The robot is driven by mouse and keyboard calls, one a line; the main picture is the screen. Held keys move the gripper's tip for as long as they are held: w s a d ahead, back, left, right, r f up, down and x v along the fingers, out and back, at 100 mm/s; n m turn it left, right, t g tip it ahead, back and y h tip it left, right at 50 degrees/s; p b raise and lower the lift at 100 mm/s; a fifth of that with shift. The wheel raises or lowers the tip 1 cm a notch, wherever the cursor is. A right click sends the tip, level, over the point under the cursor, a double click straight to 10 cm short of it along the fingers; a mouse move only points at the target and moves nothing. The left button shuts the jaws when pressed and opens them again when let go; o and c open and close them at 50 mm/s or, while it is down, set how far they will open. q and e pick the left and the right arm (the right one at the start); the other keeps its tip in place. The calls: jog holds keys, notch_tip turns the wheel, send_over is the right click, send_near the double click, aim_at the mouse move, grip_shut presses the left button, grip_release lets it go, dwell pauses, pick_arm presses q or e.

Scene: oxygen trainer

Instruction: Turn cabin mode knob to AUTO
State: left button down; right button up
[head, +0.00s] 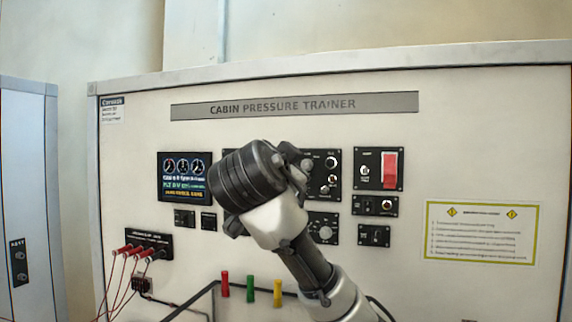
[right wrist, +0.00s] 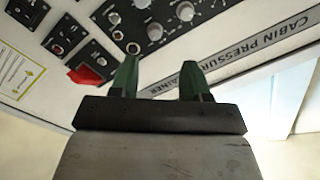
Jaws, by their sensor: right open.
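The trainer panel (head: 130,200) has several knobs, and their labels are too small to read, so I cannot tell which is the cabin mode knob. One knob (head: 307,163) sits on the upper middle module, and another (head: 325,232) on the module below; both modules are partly hidden by my right arm. In the right wrist view, several round knobs (right wrist: 155,31) show beyond the fingers. My right gripper (right wrist: 160,66) is open with nothing between its green fingers, apart from the panel. In the head view its fingers are hidden behind my wrist. My left gripper is not in view.
A red guarded switch (head: 390,168) and small toggle modules (head: 375,206) lie right of my arm. A display (head: 185,177) is to its left. Red plugs with cables (head: 135,250) and coloured upright handles (head: 251,290) are lower down. A yellow-framed notice (head: 482,232) is at right.

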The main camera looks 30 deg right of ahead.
aim_at(305, 165)
jog(key=p+x, duration=0.1)
jog(key=x, duration=0.1)
jog(key=p+x, duration=0.2)
jog(key=x, duration=0.1)
jog(key=p+x, duration=0.1)
jog(key=x, duration=0.1)
jog(key=shift+s+d+r, duration=0.25)
jog(key=shift+s+d, duration=0.05)
jog(key=shift+d, duration=0.25)
jog(key=shift+p+x, duration=0.7)
jog(key=shift+x, duration=0.4)
jog(key=shift+f, duration=0.15)
jog(key=shift+c, duration=0.7)
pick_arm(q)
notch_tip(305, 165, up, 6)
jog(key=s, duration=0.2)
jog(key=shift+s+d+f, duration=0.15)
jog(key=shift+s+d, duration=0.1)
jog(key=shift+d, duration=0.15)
pick_arm(e)
jog(key=shift+w, duration=0.1)
grip_shut()
